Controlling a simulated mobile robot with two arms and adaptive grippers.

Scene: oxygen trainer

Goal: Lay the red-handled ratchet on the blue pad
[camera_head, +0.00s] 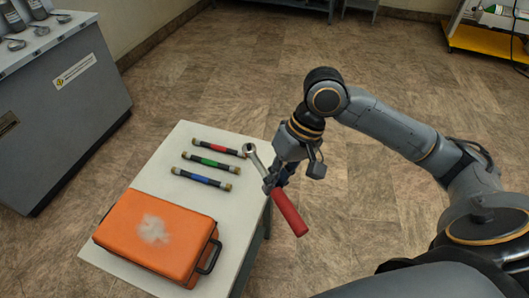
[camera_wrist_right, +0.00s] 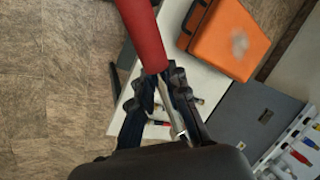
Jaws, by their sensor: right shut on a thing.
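The red-handled ratchet (camera_head: 288,212) is in my right gripper (camera_head: 274,181), tilted over the right edge of the white table. Its silver ring head points up and left, and its red handle points down and right. In the right wrist view the red handle (camera_wrist_right: 143,36) extends out past the fingers of my right gripper (camera_wrist_right: 161,78), which are shut around the tool's metal shaft. No blue pad shows in either view. My left gripper is not in view.
The white table (camera_head: 172,160) holds an orange case (camera_head: 190,245) with a dark handle and three dark tubes with red, green and blue bands (camera_head: 205,179). A grey cabinet (camera_head: 60,115) stands at left. A yellow-based rack (camera_head: 480,42) stands far right. Open floor lies between.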

